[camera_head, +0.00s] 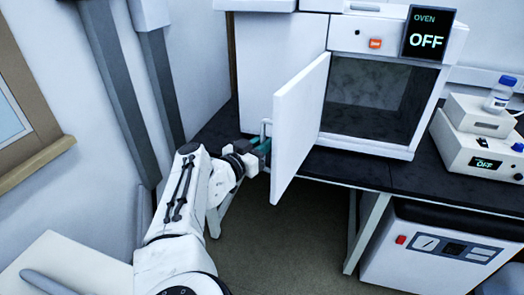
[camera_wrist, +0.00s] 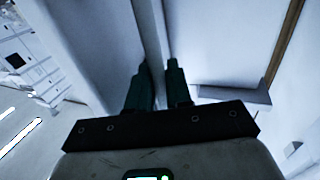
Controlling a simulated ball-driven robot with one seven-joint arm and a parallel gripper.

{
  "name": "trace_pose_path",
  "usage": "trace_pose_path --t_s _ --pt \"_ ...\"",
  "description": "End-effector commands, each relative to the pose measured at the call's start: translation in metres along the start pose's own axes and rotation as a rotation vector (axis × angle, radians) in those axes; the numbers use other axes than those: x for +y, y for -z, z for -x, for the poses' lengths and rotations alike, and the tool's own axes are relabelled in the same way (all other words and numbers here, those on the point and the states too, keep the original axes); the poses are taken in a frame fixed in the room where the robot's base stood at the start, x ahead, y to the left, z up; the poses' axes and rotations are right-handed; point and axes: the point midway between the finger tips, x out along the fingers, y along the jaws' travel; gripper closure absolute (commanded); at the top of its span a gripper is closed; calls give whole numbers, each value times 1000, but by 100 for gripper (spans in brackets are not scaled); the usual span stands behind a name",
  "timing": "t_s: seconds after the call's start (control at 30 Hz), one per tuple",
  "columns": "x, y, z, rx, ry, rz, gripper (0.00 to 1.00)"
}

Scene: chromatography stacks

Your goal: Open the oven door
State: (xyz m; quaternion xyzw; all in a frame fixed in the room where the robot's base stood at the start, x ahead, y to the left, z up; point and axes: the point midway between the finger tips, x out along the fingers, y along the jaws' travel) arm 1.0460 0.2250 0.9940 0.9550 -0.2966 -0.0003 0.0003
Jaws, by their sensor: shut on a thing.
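The white oven (camera_head: 375,95) stands on the dark bench, and its display reads OFF. Its white door (camera_head: 297,130) is swung wide open to the left, so the grey empty-looking chamber shows. The door's bar handle (camera_head: 264,132) is on its outer left side. My gripper (camera_head: 260,147) is at this handle, shut on it, left of the door. In the wrist view, the dark fingers of my gripper (camera_wrist: 159,85) stand on both sides of a pale upright bar, the handle (camera_wrist: 150,40). The fingertips are partly in shadow.
The dark bench (camera_head: 430,188) runs right from the oven. White devices (camera_head: 475,150) with a blue-capped bottle (camera_head: 500,95) stand on it at the right. A white unit (camera_head: 440,250) sits below the bench. Grey posts (camera_head: 120,90) and a wall are close at left.

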Motion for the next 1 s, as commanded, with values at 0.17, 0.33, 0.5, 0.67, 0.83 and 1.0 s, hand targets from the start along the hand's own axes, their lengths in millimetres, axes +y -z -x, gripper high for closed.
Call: trace_pose_path --t_s 0.17,0.33,0.5,0.67,0.83,1.0 --pt "1 1 -2 2 -13 0 100" --pt "1 1 -2 2 -14 0 100" --pt "1 1 -2 2 -14 0 80" --pt "1 1 -2 1 -13 0 65" --pt "0 0 -1 1 -12 0 65" --pt "-1 1 6 0 -9 0 65"
